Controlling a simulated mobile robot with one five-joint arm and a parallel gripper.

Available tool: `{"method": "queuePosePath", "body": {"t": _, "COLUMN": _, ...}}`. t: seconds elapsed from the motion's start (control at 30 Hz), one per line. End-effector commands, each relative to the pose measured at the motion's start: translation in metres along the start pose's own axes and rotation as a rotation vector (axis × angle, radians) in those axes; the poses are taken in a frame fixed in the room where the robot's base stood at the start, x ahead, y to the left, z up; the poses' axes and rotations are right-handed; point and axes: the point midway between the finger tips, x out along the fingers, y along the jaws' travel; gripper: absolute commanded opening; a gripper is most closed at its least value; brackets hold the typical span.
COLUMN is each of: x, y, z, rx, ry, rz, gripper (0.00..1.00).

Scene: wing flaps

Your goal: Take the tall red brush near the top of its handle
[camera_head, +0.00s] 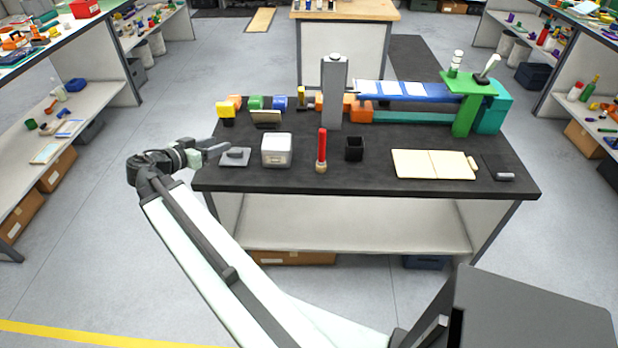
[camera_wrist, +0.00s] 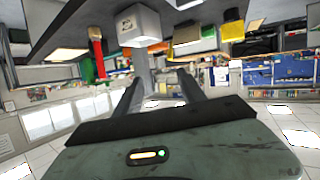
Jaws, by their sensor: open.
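The tall red brush (camera_head: 322,148) stands upright near the front middle of the black tabletop (camera_head: 370,179), its red handle up and its tan end at the bottom. In the wrist view, which is upside down, the brush (camera_wrist: 98,55) is left of the fingers. My gripper (camera_head: 222,150) is at the table's left end, left of the brush with the white box between them. Its fingers (camera_wrist: 158,85) are apart with nothing between them in the wrist view.
The white box (camera_head: 276,150) stands left of the brush, a black cup (camera_head: 354,148) right of it. A grey flat piece (camera_head: 235,157) lies beside my gripper. A grey post (camera_head: 334,92) rises behind the brush.

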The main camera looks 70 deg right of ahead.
Motion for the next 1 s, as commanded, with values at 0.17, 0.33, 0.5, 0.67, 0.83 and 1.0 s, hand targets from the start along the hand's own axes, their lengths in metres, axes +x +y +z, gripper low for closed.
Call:
{"method": "queuePosePath", "body": {"t": 0.17, "x": 0.152, "y": 0.107, "z": 0.007, "rx": 0.136, "ry": 0.255, "rz": 0.256, "gripper": 0.47}}
{"method": "queuePosePath", "body": {"t": 0.33, "x": 0.211, "y": 0.180, "z": 0.011, "rx": 0.151, "ry": 0.310, "rz": 0.396, "gripper": 0.47}}
{"method": "queuePosePath", "body": {"t": 0.5, "x": 0.222, "y": 0.200, "z": 0.009, "rx": 0.154, "ry": 0.310, "rz": 0.431, "gripper": 0.47}}
{"method": "queuePosePath", "body": {"t": 0.67, "x": 0.230, "y": 0.203, "z": 0.005, "rx": 0.154, "ry": 0.308, "rz": 0.432, "gripper": 0.47}}
{"method": "queuePosePath", "body": {"t": 0.83, "x": 0.244, "y": 0.210, "z": 0.001, "rx": 0.153, "ry": 0.308, "rz": 0.430, "gripper": 0.47}}
{"method": "queuePosePath", "body": {"t": 1.0, "x": 0.253, "y": 0.212, "z": 0.000, "rx": 0.153, "ry": 0.307, "rz": 0.429, "gripper": 0.47}}
